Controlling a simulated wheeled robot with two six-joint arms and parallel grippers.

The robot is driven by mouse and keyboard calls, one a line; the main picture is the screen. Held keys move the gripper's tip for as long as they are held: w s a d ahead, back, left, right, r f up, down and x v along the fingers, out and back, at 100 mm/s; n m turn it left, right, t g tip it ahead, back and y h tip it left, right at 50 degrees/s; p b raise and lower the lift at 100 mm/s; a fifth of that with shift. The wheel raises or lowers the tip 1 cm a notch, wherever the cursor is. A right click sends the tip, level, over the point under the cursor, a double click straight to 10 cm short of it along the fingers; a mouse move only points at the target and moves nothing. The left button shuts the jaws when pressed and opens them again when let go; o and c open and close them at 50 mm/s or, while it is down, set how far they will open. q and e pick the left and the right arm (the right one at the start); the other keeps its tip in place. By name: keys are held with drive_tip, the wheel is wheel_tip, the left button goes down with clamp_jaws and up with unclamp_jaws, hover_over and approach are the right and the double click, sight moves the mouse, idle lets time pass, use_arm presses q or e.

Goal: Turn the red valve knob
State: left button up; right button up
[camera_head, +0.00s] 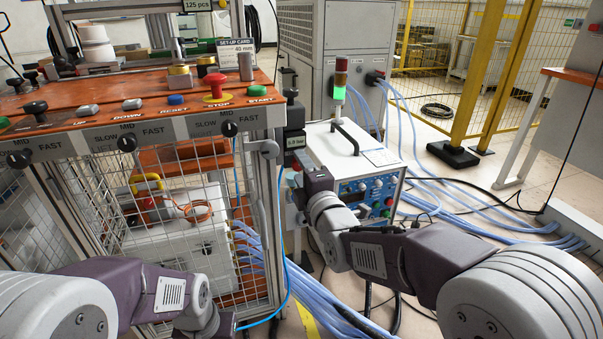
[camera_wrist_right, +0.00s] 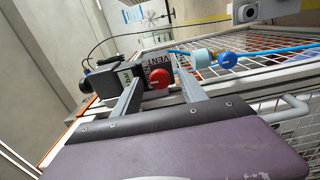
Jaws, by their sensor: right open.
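My right gripper (camera_wrist_right: 160,75) is open, with one grey finger to each side of the knob in that view. I cannot tell whether a finger touches it. A bit of red (camera_head: 297,167) shows there, and the rest is hidden. Only the purple body of my left gripper (camera_head: 222,325) shows, at the bottom edge.
The cart has wire-mesh sides and an orange top panel (camera_head: 120,88) with buttons, including a red stop button (camera_head: 216,84). A white power unit (camera_head: 350,165) and blue cables (camera_head: 440,215) lie behind.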

clamp_jaws()
drive_tip(key=shift+m, duration=0.4)
drive_tip(key=m, duration=0.8)
drive_tip(key=shift+f+m+b, duration=0.1)
drive_tip(key=shift+m+b, duration=0.2)
drive_tip(key=shift+b, duration=0.05)
drive_tip(key=m, duration=0.4)
drive_tip(key=shift+b, duration=0.4)
drive_tip(key=shift+m+b, duration=0.4)
drive_tip(key=shift+m, duration=1.8)
